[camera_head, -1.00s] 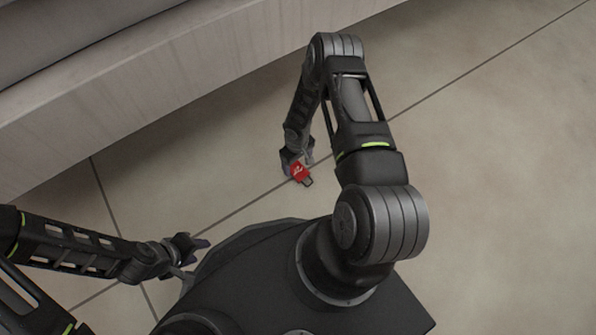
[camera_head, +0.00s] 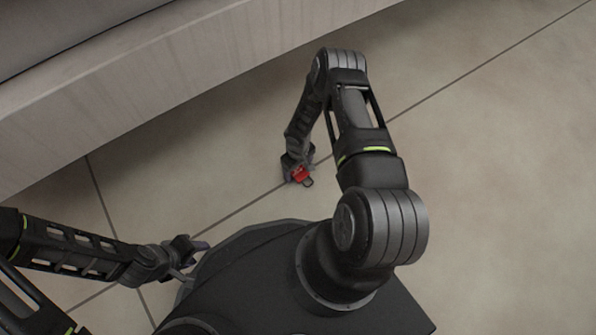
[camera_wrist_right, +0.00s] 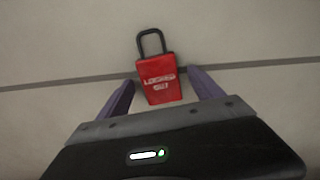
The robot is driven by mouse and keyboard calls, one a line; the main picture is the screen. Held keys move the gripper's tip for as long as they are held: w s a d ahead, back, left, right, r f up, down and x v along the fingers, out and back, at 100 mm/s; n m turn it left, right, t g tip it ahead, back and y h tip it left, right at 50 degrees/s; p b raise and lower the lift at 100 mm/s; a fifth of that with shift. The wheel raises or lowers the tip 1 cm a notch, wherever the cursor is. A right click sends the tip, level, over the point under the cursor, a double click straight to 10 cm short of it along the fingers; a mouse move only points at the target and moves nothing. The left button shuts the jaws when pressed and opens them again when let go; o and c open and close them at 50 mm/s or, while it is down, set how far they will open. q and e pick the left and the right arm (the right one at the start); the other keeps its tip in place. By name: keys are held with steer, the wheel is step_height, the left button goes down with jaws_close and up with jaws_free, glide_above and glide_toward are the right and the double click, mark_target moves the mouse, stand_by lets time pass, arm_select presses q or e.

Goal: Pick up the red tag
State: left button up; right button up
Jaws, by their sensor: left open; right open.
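The red tag (camera_head: 300,175) lies on the tiled floor in the head view, with its dark shackle pointing toward my base. In the right wrist view the red tag (camera_wrist_right: 160,82) has white lettering and a black loop at its top. My right gripper (camera_head: 297,168) is at the tag, open; in the wrist view its two purple fingers (camera_wrist_right: 162,92) stand on either side of the tag's lower part, with gaps. The tag's lower edge is near my gripper's palm. My left gripper (camera_head: 192,252) is open and empty at the lower left, away from the tag.
A pale wood-faced bench or ledge (camera_head: 150,90) runs across the upper left, behind the tag. Dark grout lines cross the floor (camera_head: 480,170). The floor on the right is clear.

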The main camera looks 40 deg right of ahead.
mark_target(298, 171)
steer(key=c, duration=1.6)
step_height(298, 171, up, 10)
steer(key=p, duration=0.4)
